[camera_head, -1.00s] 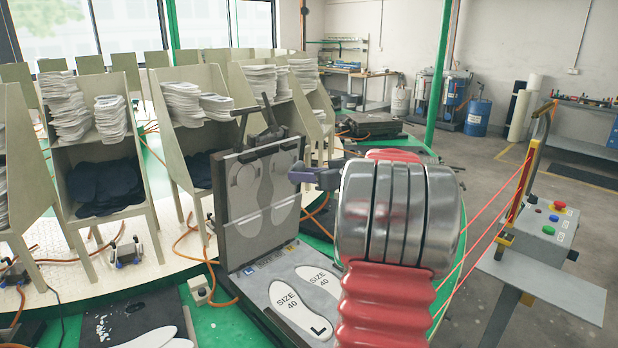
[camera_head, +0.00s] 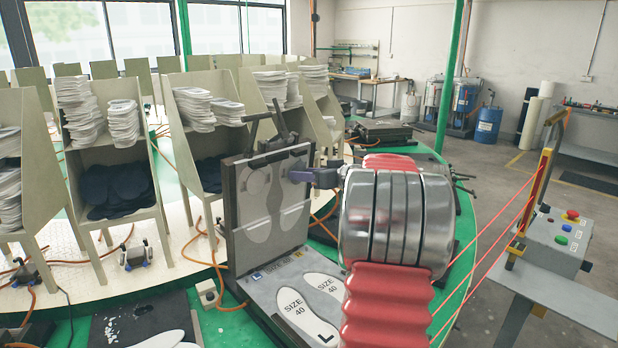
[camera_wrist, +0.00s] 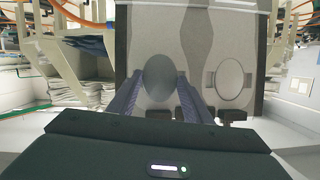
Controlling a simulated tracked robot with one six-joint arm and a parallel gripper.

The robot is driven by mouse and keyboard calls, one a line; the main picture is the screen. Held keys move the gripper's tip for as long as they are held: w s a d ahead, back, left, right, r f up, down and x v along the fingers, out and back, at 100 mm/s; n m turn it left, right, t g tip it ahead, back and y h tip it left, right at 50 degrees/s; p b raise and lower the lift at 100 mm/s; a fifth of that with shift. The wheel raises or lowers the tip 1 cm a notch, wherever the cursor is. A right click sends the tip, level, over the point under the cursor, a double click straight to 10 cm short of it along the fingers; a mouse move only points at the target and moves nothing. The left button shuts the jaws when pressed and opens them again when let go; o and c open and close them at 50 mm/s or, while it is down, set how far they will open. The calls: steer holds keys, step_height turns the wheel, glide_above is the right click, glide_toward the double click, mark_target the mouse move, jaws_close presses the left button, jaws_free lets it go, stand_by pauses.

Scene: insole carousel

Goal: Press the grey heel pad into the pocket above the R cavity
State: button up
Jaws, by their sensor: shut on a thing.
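My gripper (camera_head: 302,175) is shut on the grey heel pad (camera_wrist: 160,77), a dark grey oval between the two fingertips in the wrist view. It is at the upright lid (camera_head: 232,215), in front of the foot shape (camera_head: 292,205) on the R side. The lid's other foot shape (camera_head: 257,205) has an oval pocket (camera_wrist: 229,80), which shows empty in the wrist view. That view appears upside down. The pad covers the R-side pocket there; I cannot tell whether it touches the lid. The lower plate (camera_head: 262,290) carries two white SIZE 40 insoles (camera_head: 305,312).
Shelf racks (camera_head: 110,190) with white insole stacks and dark pieces stand at the left. Clamp arms (camera_head: 280,125) rise above the lid. A control box (camera_head: 560,235) stands at the right. My arm hides part of the lower plate.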

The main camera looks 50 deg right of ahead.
steer(key=shift+w+d+r, duration=0.1)
steer(key=shift+w, duration=0.85)
stand_by(0.3)
steer(key=o, duration=1.1)
steer(key=d+v, duration=0.1)
steer(key=v, duration=1.2)
steer(key=shift+s+a, duration=0.3)
steer(key=shift+a, duration=0.25)
steer(key=shift+r, duration=0.15)
